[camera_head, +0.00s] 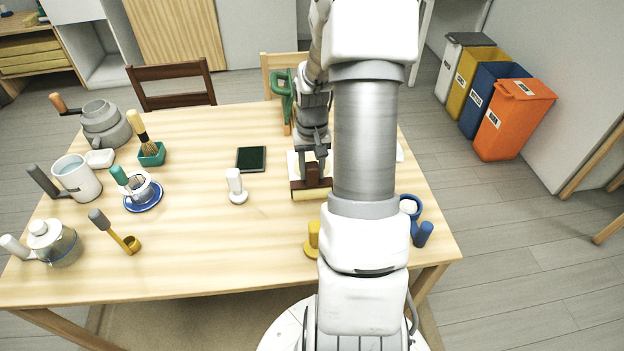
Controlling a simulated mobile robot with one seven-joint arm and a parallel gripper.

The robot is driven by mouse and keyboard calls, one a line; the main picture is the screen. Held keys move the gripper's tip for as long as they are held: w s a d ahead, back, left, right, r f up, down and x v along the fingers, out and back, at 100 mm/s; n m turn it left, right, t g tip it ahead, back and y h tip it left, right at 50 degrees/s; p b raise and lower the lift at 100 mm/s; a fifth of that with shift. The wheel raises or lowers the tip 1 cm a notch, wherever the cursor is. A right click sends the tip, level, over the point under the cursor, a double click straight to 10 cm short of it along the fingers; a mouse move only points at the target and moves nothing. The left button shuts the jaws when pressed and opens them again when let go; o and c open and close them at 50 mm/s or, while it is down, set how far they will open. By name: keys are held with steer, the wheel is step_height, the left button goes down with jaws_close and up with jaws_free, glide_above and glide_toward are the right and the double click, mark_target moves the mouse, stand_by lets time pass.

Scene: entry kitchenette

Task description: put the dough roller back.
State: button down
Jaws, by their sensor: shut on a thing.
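My gripper (314,152) points down over the middle-right of the wooden table and is shut on what looks like the dough roller. The dough roller (313,194) shows a dark brown upper part and a pale cream, bar-like lower part, close to the tabletop. I cannot tell whether it touches the table. A white piece (293,163) shows just behind and beside it, partly hidden by my gripper. My arm hides the table to the right of the roller.
The wooden table (200,250) also bears a white stamp-like item (236,187), a dark tablet (251,159), a yellow item (312,240), a blue item (423,233) and a green-handled item (282,95). Mugs and pots crowd its left. The centre front is clear.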

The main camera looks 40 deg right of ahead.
mark_target(312, 179)
steer(key=shift+f, duration=1.65)
steer(key=shift+f+b, duration=0.35)
steer(key=shift+b, duration=0.05)
steer(key=shift+c, duration=2.2)
jaws_free()
steer(key=shift+r, duration=0.1)
steer(key=shift+r, duration=0.1)
step_height(312, 179, up, 17)
steer(key=p, duration=0.3)
steer(key=shift+w+a+r, duration=0.15)
steer(key=shift+w+a, duration=0.1)
